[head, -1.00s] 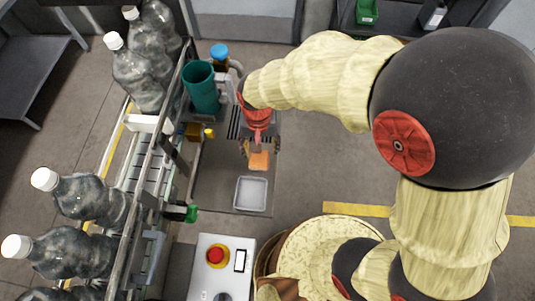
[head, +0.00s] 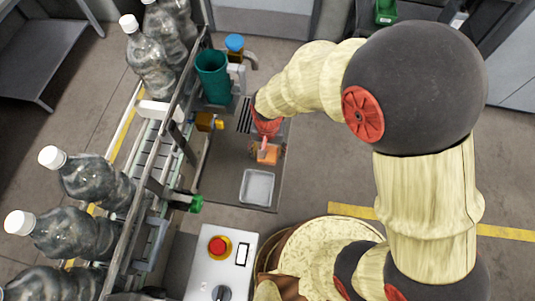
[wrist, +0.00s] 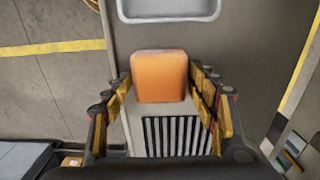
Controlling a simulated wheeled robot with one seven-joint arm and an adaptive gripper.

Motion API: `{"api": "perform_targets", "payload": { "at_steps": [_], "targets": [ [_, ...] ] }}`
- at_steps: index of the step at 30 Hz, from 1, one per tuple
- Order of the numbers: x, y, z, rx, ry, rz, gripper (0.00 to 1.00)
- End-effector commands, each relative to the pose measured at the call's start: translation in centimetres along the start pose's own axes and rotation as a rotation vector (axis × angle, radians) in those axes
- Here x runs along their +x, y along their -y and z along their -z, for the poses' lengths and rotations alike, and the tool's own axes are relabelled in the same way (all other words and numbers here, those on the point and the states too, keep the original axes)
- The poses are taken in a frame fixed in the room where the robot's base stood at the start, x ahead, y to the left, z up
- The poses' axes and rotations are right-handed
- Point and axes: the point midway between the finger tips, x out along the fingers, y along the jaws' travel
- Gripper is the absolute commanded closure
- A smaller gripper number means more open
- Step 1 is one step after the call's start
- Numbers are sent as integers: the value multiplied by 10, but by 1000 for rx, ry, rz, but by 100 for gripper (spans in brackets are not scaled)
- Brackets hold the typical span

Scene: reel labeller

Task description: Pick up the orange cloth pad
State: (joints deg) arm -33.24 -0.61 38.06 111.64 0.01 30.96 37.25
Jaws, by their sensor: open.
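The orange cloth pad (wrist: 159,77) lies on the grey work surface, between the ends of my open fingers in the wrist view. In the head view the pad (head: 268,154) shows just below my gripper (head: 267,146), partly covered by it. My gripper (wrist: 163,100) has one yellow-and-black finger on each side of the pad. A small gap shows on each side, and I cannot tell whether either finger touches it.
A white tray (head: 257,187) lies close to the pad. A slotted grille (wrist: 172,136) is on its other side. A teal cup (head: 213,76), a blue-capped bottle (head: 234,44) and a conveyor with several bottles (head: 95,188) stand left. A control box (head: 222,262) has a red button.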

Motion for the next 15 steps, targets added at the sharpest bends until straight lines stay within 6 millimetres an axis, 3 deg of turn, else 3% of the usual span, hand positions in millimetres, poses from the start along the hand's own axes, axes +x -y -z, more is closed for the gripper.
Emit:
{"api": "perform_targets", "payload": {
  "at_steps": [6, 15],
  "targets": [
    [0, 0, 0, 0, -1, 1, 43],
    [0, 0, 0, 0, -1, 1, 60]
  ]
}}
